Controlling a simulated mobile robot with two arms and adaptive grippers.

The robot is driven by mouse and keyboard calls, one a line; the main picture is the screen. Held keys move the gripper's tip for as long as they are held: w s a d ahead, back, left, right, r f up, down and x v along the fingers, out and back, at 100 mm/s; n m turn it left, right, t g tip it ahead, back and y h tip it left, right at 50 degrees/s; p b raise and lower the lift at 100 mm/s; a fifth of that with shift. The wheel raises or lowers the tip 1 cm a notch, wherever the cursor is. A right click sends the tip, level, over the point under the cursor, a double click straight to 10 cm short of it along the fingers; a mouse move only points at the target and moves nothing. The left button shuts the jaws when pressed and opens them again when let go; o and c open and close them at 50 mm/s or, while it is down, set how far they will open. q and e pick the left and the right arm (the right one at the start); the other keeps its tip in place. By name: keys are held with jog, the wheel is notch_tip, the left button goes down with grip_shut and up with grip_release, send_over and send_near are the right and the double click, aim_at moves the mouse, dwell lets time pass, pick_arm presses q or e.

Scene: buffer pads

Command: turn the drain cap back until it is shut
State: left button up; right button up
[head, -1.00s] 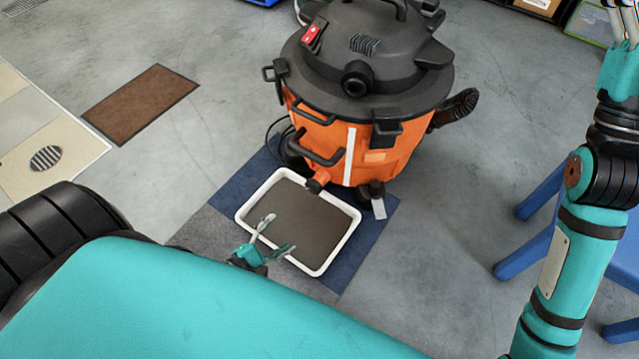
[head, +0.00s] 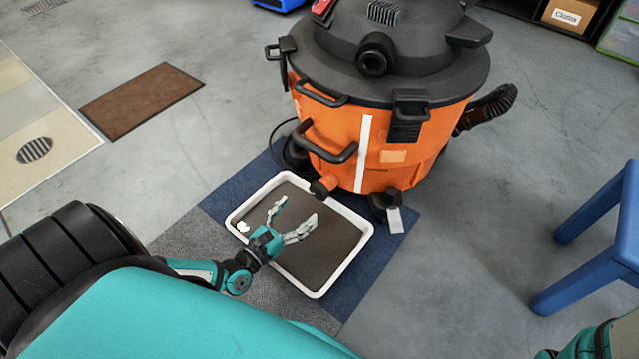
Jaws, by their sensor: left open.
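The orange and black shop vacuum (head: 388,150) stands upright on the floor. How far the cap is turned cannot be told from here. My left gripper (head: 297,212) is open and empty over the tray, its fingers pointing up toward the drain cap. A gap shows between the fingertips and the cap. My right gripper is out of view.
A white tray (head: 367,236) holding dark grey-brown contents lies below the drain on blue and grey mats. A small white thing (head: 242,227) is at its left corner. A blue stool (head: 590,273) stands at right. Open floor lies between.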

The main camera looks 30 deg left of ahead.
aim_at(316, 194)
pick_arm(q)
jog(key=w+b, duration=0.1)
jog(key=w, duration=0.1)
jog(key=w+b, duration=0.1)
jog(key=w, duration=0.2)
jog(key=w+b, duration=0.1)
jog(key=w, duration=0.2)
jog(key=shift+w+d+f, duration=0.1)
jog(key=shift+w+d, duration=0.05)
jog(key=shift+d, duration=0.15)
jog(key=shift+w, duration=0.7)
jog(key=shift+c, duration=0.3)
jog(key=c, duration=1.1)
